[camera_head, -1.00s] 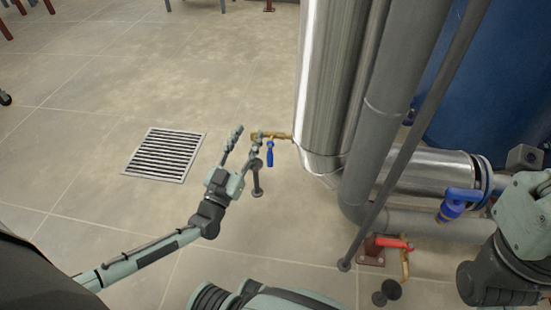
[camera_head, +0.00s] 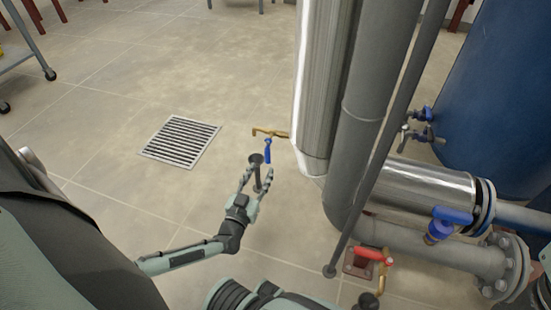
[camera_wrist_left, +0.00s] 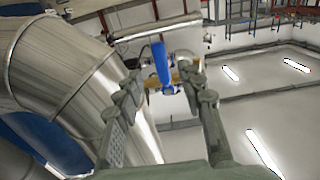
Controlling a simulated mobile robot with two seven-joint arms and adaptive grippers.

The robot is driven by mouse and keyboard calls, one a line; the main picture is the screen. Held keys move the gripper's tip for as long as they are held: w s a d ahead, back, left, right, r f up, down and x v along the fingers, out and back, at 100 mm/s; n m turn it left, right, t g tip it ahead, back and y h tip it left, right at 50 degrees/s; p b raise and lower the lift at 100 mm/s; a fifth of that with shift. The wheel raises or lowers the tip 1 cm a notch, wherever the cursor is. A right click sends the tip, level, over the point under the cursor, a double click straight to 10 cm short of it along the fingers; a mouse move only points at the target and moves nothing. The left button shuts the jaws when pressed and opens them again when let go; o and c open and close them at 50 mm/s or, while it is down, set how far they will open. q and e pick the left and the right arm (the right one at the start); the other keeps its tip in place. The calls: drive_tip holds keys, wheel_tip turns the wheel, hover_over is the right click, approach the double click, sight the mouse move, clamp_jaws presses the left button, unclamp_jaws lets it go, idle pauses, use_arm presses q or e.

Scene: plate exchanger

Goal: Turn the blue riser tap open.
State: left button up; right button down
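The blue riser tap is a small brass tap on the shiny vertical pipe (camera_head: 309,90). Its blue lever (camera_head: 267,150) hangs down from the brass body (camera_head: 270,133). In the left wrist view the blue lever (camera_wrist_left: 160,62) shows between and beyond the spread fingertips (camera_wrist_left: 162,75), with brass (camera_wrist_left: 186,72) behind the right finger. No grip on the lever shows. My right gripper is out of view.
A thick grey pipe (camera_head: 365,130) and a thin slanted pipe (camera_head: 385,140) stand right of the tap. Another blue-handled valve (camera_head: 452,215), a red-handled tap (camera_head: 375,257) and the blue tank (camera_head: 500,100) are further right. A floor grate (camera_head: 180,141) and open floor lie left.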

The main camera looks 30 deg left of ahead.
sight(267, 158)
use_arm(q)
drive_tip(key=b+x, duration=0.2)
drive_tip(key=x, duration=0.5)
drive_tip(key=shift+w+a, duration=0.1)
drive_tip(key=shift+w, duration=0.1)
clamp_jaws()
